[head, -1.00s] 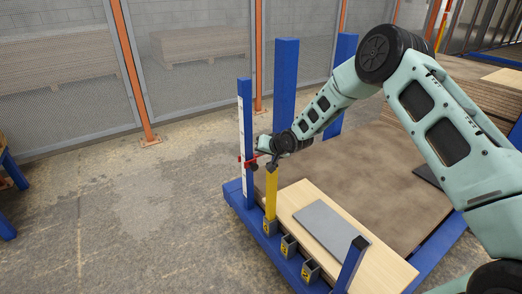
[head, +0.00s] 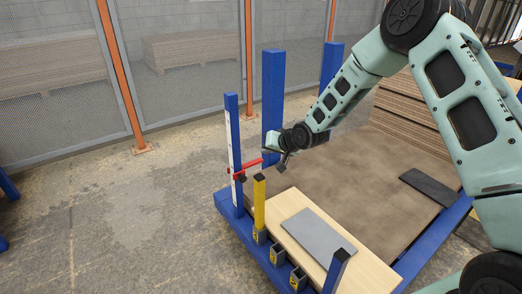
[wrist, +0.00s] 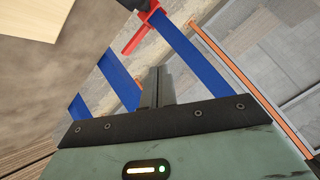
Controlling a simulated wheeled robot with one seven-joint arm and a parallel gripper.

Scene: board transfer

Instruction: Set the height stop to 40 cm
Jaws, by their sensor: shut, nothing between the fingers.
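The height stop (head: 240,175) is a red slider with a red bar pointing right. It sits low on a blue post (head: 232,120) with a white scale strip (head: 236,140); the scale's numbers are too small to read. The stop (wrist: 136,36) also shows at the top of the wrist view, beside the blue post (wrist: 190,60). My gripper (head: 283,165) is just right of the red bar's end, apart from it. In the wrist view its fingers (wrist: 157,72) are together and empty, with the stop beyond them.
A yellow post (head: 259,205) stands just in front of the stop. A grey plate (head: 320,237) lies on a pale board (head: 350,270) on the blue-framed cart. Taller blue posts (head: 272,100) rise behind. Open floor (head: 130,220) lies to the left, with mesh fencing at the back.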

